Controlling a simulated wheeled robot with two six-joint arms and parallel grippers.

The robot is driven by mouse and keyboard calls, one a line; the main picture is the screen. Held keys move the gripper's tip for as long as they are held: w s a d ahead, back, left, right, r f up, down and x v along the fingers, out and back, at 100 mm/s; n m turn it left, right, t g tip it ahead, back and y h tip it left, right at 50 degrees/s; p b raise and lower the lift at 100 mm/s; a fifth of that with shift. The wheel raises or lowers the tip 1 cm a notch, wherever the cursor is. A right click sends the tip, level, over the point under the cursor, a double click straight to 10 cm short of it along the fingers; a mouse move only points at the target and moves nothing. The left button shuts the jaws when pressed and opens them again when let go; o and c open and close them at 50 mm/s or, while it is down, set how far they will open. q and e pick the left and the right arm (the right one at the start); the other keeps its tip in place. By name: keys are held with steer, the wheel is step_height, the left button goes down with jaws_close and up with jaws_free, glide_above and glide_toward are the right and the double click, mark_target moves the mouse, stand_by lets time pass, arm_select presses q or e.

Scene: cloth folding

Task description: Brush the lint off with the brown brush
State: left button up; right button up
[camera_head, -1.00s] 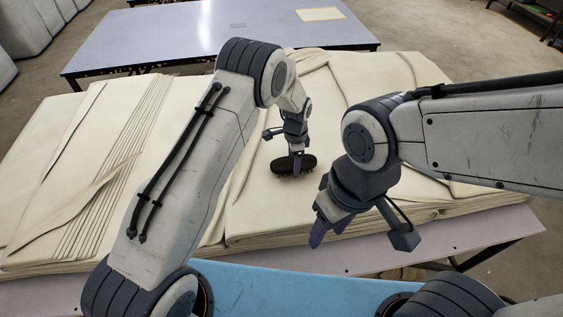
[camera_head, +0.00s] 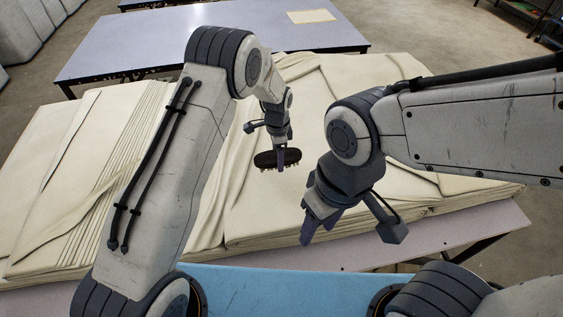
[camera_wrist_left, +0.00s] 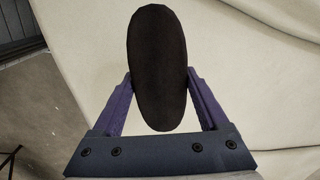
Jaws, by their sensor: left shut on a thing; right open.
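The brown brush (camera_head: 278,158) is dark and oval, with bristles pointing down, just over the cream cloth (camera_head: 255,210) in the head view. My left gripper (camera_head: 279,141) is shut on it. In the left wrist view the brush (camera_wrist_left: 157,70) sits between the purple fingers of my left gripper (camera_wrist_left: 158,92). I cannot tell whether the bristles touch the cloth. My right gripper (camera_head: 318,228) is open and empty over the front edge of the cloth. No lint can be made out.
The folded cloth stack lies across a pale table (camera_head: 440,240). A second table (camera_head: 210,45) with a yellowish sheet (camera_head: 312,16) stands behind. Grey padded blocks (camera_head: 32,30) stand at the far left. Floor shows at the right.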

arm_select(q)
steer(key=shift+r+p, duration=0.45)
steer(key=shift+r, duration=0.65)
steer(key=shift+a+f, duration=0.1)
